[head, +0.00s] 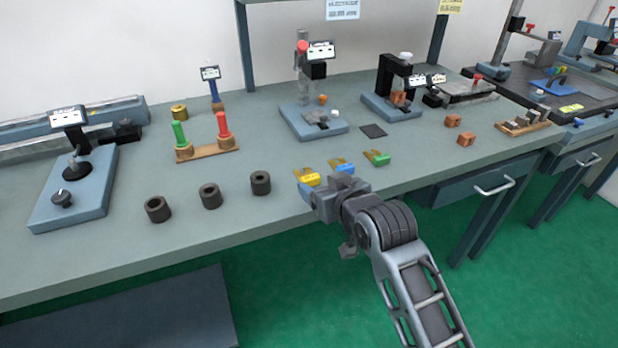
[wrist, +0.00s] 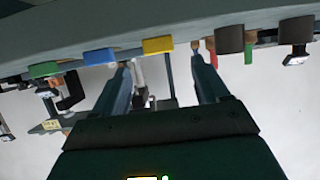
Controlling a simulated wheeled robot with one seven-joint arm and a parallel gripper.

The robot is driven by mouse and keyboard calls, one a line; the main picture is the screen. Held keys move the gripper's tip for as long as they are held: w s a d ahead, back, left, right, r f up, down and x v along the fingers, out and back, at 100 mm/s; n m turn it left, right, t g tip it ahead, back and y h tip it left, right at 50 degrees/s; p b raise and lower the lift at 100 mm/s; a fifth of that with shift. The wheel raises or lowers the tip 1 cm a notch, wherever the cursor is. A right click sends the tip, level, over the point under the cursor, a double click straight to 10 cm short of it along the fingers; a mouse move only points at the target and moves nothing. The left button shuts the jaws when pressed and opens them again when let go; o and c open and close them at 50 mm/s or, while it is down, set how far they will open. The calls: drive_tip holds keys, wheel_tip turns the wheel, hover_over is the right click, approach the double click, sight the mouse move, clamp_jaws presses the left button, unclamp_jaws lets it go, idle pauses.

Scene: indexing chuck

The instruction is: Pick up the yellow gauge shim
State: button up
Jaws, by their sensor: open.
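The yellow gauge shim (head: 312,180) lies near the front edge of the bench, at the left end of a row with a blue shim (head: 346,168) and a green shim (head: 380,158). My gripper (head: 308,194) is at the bench's front edge, just in front of the yellow shim. In the wrist view, the picture is upside down and the yellow shim (wrist: 158,45) shows between and beyond the two fingertips of my open gripper (wrist: 161,58). Nothing is between the fingers. I cannot tell whether a finger touches the shim.
Several dark cylinders, one of them nearest the shims (head: 260,183), stand to the left along the front. A wooden stand (head: 208,152) with a green and a red handle is behind them. A gauge stand (head: 315,122) and a dark pad (head: 373,131) are behind the shims.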

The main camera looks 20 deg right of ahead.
sight(313, 179)
drive_tip(key=x, duration=0.5)
drive_tip(key=shift+f+p, duration=0.25)
drive_tip(key=shift+p, duration=0.1)
drive_tip(key=shift+s, duration=0.1)
drive_tip(key=c, duration=1.2)
drive_tip(key=shift+o, duration=0.2)
